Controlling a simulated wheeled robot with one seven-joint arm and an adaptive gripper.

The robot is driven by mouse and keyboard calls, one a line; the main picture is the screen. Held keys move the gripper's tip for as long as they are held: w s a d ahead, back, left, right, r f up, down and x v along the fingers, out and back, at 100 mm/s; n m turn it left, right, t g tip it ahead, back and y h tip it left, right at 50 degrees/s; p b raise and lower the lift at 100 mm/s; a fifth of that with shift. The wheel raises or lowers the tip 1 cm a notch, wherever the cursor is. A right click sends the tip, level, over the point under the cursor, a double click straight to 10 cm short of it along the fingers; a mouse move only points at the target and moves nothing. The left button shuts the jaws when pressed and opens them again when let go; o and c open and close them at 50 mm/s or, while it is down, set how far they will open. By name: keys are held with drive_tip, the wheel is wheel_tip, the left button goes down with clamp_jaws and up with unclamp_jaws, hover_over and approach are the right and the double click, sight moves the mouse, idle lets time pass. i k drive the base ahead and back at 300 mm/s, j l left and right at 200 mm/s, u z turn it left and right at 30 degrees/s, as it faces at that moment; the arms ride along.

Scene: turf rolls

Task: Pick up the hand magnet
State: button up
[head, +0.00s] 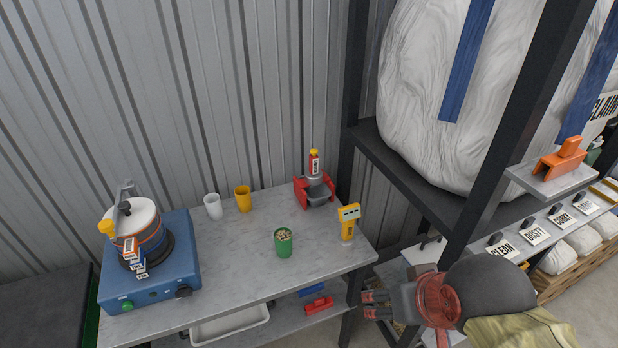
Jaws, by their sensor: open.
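An orange block with a raised handle (562,160), which looks like the hand magnet, sits on a small grey ledge (543,187) at the right, beside the dark rack post. A small red piece (318,306) lies on the lower shelf of the table; I cannot tell what it is. My gripper (372,304) is at the lower middle right, just off the table's right front corner. It is open, points left, and appears empty. It is well left of and below the orange block, apart from it.
The grey table (225,290) holds a blue stove (150,290) with a pot, two cups, a green cup (284,243), a red stand (315,190) and a yellow meter (348,222). A dark rack (420,180) with a big white bale stands right. Labelled bins line the far right.

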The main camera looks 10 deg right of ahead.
sight(314, 175)
drive_tip(key=i+j+u, duration=0.25)
drive_tip(key=i, duration=0.2)
drive_tip(key=i+u, duration=0.2)
drive_tip(key=i, duration=0.25)
